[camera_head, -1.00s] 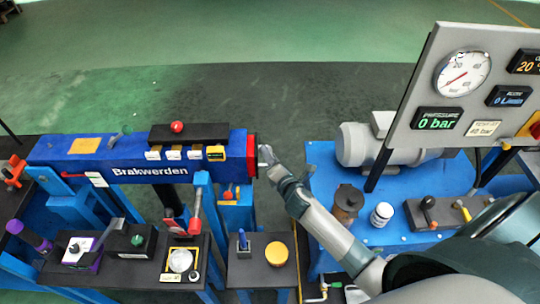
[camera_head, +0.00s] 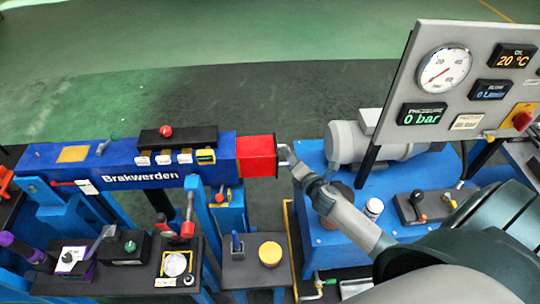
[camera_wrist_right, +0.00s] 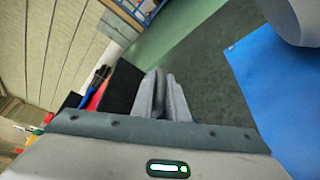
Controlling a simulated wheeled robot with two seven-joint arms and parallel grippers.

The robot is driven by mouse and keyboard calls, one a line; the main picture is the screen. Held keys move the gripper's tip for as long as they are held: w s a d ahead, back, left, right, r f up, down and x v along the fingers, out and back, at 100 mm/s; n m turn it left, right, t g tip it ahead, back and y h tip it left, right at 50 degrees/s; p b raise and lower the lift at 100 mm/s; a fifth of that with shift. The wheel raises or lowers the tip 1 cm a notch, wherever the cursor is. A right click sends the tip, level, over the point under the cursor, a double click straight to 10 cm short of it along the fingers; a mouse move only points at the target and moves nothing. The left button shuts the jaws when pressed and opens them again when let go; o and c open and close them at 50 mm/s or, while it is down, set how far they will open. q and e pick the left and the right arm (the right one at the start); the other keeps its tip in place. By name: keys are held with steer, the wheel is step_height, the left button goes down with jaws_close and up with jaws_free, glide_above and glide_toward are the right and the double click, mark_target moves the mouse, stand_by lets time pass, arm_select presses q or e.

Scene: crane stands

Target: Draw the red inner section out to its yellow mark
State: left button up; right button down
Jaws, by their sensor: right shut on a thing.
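The red inner section (camera_head: 256,157) sticks out of the right end of the blue boom (camera_head: 130,165) marked "Brakwerden" in the head view. No yellow mark shows on its exposed part. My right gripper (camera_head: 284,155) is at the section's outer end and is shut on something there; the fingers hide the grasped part. In the right wrist view the gripper fingers (camera_wrist_right: 163,95) are close together beside the dark end face (camera_wrist_right: 122,90) of the section, with a red strip (camera_wrist_right: 97,97) of its side behind. My left gripper is not in view.
A gauge panel (camera_head: 465,75) stands at the right, above a blue bench (camera_head: 325,235) with a grey motor (camera_head: 355,148). A control shelf (camera_head: 130,275) with levers and knobs lies below the boom. Dark open floor (camera_head: 300,95) lies behind the boom.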

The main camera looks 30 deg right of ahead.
steer(key=shift+s+d+f, duration=0.1)
steer(key=shift+s+d, duration=0.1)
steer(key=shift+d, duration=0.3)
steer(key=c, duration=1.8)
jaws_free()
steer(key=shift+a, duration=0.15)
steer(key=shift+o, duration=0.2)
steer(key=shift+w, duration=0.15)
steer(key=shift+a, duration=0.1)
steer(key=b+v, duration=0.4)
steer(key=v, duration=1.3)
steer(key=shift+s, duration=0.3)
